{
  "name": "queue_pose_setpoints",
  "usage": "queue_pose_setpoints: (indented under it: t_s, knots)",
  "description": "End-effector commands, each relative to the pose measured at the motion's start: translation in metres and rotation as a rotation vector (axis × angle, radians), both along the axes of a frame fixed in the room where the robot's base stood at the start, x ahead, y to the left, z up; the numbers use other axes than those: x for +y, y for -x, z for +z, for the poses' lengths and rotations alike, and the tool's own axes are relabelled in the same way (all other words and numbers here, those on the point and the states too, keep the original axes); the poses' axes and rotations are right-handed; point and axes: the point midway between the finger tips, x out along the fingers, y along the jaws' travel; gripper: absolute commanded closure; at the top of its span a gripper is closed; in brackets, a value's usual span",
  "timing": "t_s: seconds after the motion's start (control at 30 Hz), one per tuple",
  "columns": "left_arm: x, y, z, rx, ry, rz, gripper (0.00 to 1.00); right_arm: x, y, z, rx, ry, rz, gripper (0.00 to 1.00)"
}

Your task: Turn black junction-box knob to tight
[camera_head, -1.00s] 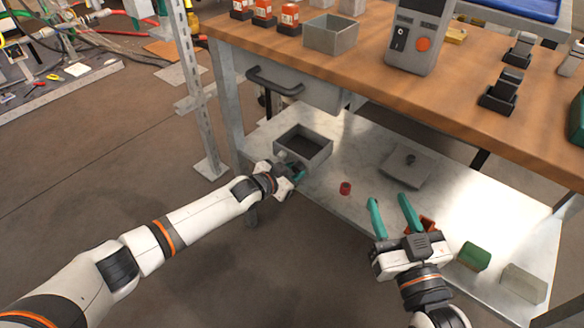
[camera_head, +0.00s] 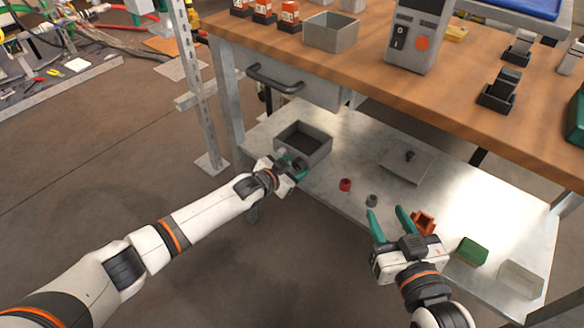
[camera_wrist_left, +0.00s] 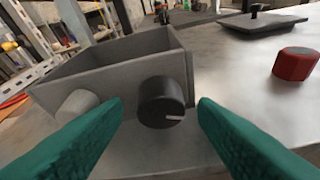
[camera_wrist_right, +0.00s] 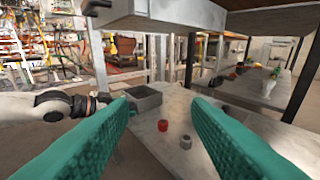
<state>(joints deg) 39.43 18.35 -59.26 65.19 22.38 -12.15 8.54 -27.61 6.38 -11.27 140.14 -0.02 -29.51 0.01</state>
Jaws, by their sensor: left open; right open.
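The grey junction box (camera_head: 317,149), open at the top, sits on the metal lower shelf. In the left wrist view its black knob (camera_wrist_left: 161,101) is on the front face, with a pale mark pointing right. A light grey round fitting (camera_wrist_left: 77,104) is left of it on the same face. My left gripper (camera_head: 297,166) is open at the box front; its green fingers (camera_wrist_left: 160,115) lie either side of the knob, with gaps visible. My right gripper (camera_head: 386,214) is open and empty over the shelf's front edge, right of the box.
On the lower shelf are a red knob (camera_head: 346,184), a grey nut-like piece (camera_head: 372,201), a flat grey lid (camera_head: 405,163), an orange part (camera_head: 423,222) and a green block (camera_head: 472,251). The wooden bench top (camera_head: 370,75) overhangs the shelf. A metal post (camera_head: 190,80) stands left.

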Motion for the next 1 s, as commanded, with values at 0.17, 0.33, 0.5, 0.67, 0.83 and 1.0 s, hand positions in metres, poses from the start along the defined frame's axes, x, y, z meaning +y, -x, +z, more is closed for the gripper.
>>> queue_pose_setpoints:
  t_s: [0.17,0.33,0.5,0.67,0.83,1.0]
  knots:
    - [0.002,0.004,0.002,0.002,0.000,0.000,0.47,-0.001,0.001,-0.004,0.035,0.008,-0.001,0.56]
    - [0.010,0.014,0.008,0.003,0.000,0.000,0.47,-0.007,0.011,-0.025,0.185,0.045,-0.011,0.56]
    - [0.020,0.029,0.016,0.002,0.000,0.001,0.47,-0.017,0.030,-0.052,0.382,0.092,-0.024,0.56]
    - [0.029,0.044,0.024,0.002,0.001,0.000,0.47,-0.027,0.053,-0.074,0.568,0.134,-0.038,0.56]
    - [0.041,0.061,0.032,0.002,0.000,0.001,0.47,-0.038,0.084,-0.093,0.767,0.177,-0.051,0.56]
    - [0.052,0.077,0.040,0.002,0.000,0.001,0.47,-0.048,0.114,-0.104,0.939,0.212,-0.065,0.56]
